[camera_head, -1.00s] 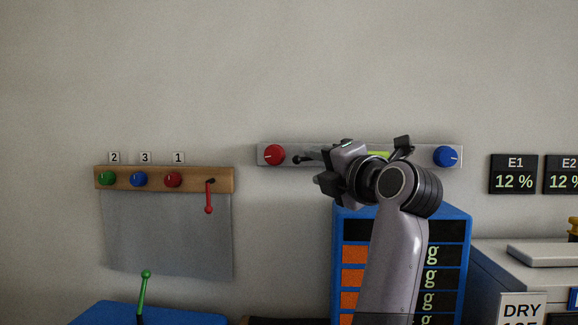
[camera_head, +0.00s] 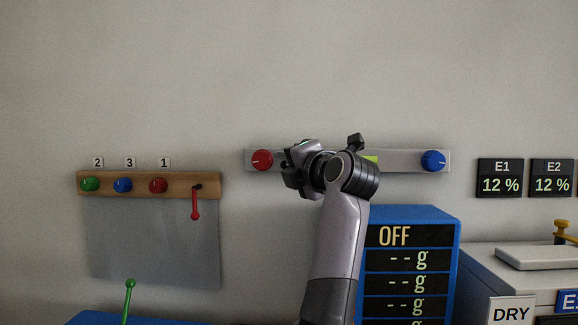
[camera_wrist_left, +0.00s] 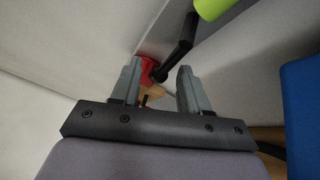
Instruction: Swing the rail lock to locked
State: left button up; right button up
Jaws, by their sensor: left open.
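A pale metal rail (camera_head: 405,161) on the wall carries a red knob (camera_head: 262,160) at its left end, a blue knob (camera_head: 433,160) at its right end and a lime-green part (camera_head: 370,160) between them. A black lever (camera_wrist_left: 180,45) with a rounded end shows in the left wrist view beside the lime-green part (camera_wrist_left: 210,8). My left gripper (camera_head: 288,167) is in front of the rail, just right of the red knob. Its jaws are open, and the lever's end appears between the fingertips; contact cannot be told. In the head view the gripper hides the lever. My right gripper is not in view.
A wooden rail (camera_head: 120,178) with green, blue and red knobs and a red hanging lever (camera_head: 195,205) is at the left. A green lever (camera_head: 128,300) rises below it. A blue display unit (camera_head: 440,218) stands below the metal rail. The wall above is clear.

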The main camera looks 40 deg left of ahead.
pick_arm(q)
grip_shut()
jog(key=shift+r+m+y+p, duration=0.45)
jog(key=shift+m+p, duration=0.35)
jog(key=shift+p, duration=0.25)
grip_release()
